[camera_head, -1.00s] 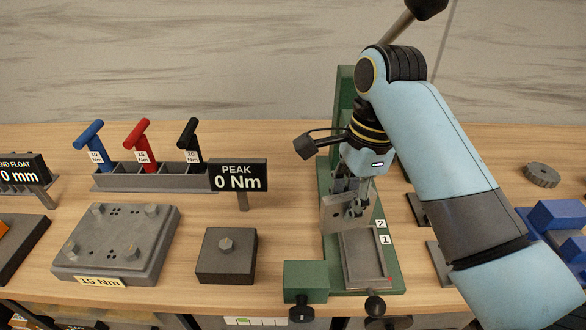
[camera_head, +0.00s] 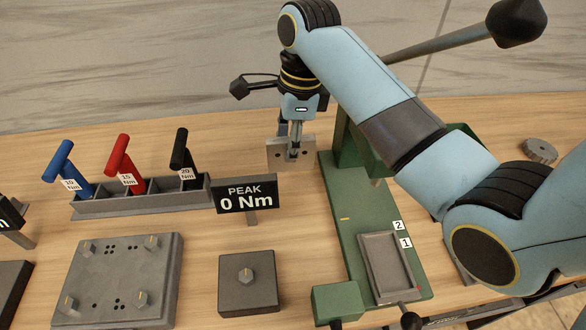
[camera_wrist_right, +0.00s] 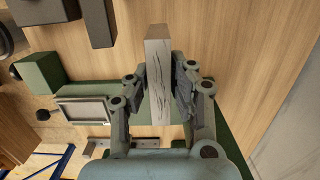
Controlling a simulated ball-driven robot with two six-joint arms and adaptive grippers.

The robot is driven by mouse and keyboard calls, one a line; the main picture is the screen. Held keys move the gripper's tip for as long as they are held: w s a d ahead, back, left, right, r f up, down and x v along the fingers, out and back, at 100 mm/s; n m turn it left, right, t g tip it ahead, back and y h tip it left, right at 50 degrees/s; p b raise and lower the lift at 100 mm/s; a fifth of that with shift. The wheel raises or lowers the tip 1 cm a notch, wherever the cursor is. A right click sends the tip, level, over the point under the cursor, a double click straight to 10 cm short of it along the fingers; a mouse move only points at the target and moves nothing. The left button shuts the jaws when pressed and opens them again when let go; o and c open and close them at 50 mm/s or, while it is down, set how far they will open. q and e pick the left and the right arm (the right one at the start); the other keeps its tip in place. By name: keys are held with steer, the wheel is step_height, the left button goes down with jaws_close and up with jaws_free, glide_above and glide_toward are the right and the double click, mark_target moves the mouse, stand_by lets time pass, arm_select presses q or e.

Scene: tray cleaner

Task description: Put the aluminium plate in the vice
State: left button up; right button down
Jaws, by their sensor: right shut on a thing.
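My right gripper (camera_head: 293,152) points down and is shut on the aluminium plate (camera_head: 276,153), a pale grey metal piece, over the back of the bench. In the right wrist view the plate (camera_wrist_right: 158,60) is a long bar between the two fingers of my right gripper (camera_wrist_right: 160,92). I cannot tell which part is the vice. My left gripper is out of view.
A green block (camera_head: 336,301) sits at the base's front. A bolted grey block (camera_head: 249,282) lies nearer. A gear (camera_head: 540,151) lies at right.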

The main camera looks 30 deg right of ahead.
mark_target(291, 169)
steer(key=f, duration=0.4)
steer(key=shift+s+f, duration=0.25)
steer(key=shift+f, duration=0.35)
step_height(291, 169, down, 4)
steer(key=shift+w+r+p, duration=0.15)
steer(key=shift+p, duration=0.25)
steer(key=shift+f, duration=0.25)
steer(key=shift+f, duration=0.15)
steer(key=c, duration=1.2)
jaws_free()
